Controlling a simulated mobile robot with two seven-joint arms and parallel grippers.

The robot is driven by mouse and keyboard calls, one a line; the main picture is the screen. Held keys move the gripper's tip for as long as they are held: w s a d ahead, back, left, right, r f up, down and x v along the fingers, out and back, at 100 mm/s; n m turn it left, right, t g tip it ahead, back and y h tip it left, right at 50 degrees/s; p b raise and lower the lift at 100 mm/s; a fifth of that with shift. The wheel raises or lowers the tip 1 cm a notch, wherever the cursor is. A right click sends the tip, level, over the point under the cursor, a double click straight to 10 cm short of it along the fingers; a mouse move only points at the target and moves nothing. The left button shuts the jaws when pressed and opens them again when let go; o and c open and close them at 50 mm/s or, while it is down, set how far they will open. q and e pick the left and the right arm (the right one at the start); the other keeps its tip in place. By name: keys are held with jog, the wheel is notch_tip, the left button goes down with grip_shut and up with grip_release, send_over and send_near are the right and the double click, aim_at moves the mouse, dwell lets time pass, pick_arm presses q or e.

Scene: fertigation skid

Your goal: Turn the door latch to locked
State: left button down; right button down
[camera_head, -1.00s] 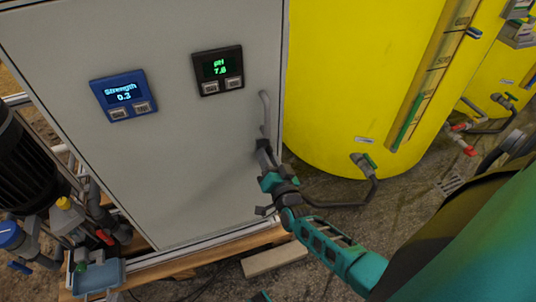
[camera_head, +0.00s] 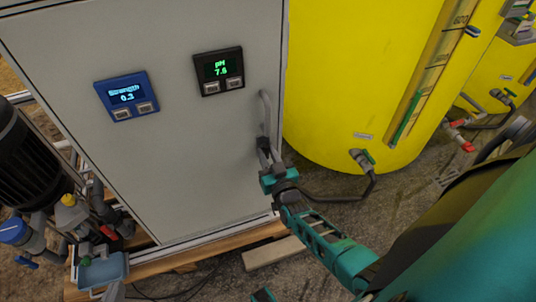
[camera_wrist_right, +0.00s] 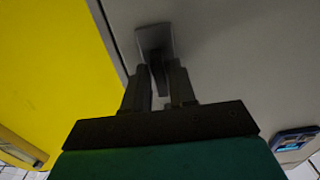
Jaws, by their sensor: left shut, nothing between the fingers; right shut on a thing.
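The grey cabinet door (camera_head: 180,165) fills the left middle of the head view. A grey bar handle (camera_head: 264,108) stands near its right edge. My right gripper (camera_head: 262,146) is at the lower end of this handle. In the right wrist view, the gripper (camera_wrist_right: 163,78) is shut on the dark lever of the door latch (camera_wrist_right: 155,42), whose grey plate shows just beyond the fingertips. The fingers hide part of the lever, and its exact angle is hard to tell. My left gripper's fingers do not show; only a small teal piece of mine is at the bottom edge of the head view.
A blue Strength display (camera_head: 126,96) and a black pH display (camera_head: 219,70) are on the door. A yellow tank (camera_head: 345,90) stands close to the right, with a valve (camera_head: 363,158) low on it. Pump and pipes (camera_head: 65,215) stand at lower left.

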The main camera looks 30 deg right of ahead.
pick_arm(q)
jog(key=shift+a, duration=0.1)
dwell(0.3)
pick_arm(e)
jog(key=c, duration=1.2)
grip_release()
jog(key=shift+o, duration=0.2)
